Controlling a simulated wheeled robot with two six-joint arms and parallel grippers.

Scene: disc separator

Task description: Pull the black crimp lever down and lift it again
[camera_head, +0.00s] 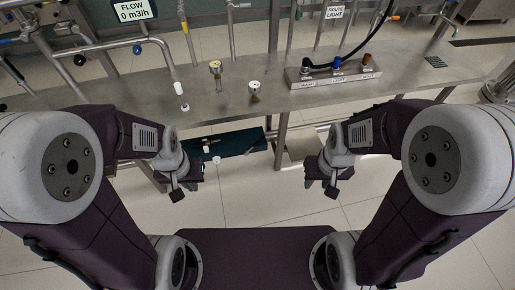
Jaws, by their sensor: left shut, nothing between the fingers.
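I cannot pick out the black crimp lever with certainty. My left gripper (178,192) is low in front of the bench, left of centre. It is shut and appears empty. My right gripper (329,189) is in front of the bench, right of centre. Its fingers are too small and dark to tell whether they are open. Both grippers are apart from the bench.
The steel bench (190,92) crosses the view. It carries a metal block (340,80) with several knobs, beside a black curved line (365,50). A small gauge-like fitting (254,88) stands left of it. A dark tray (240,142) with small parts sits lower down.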

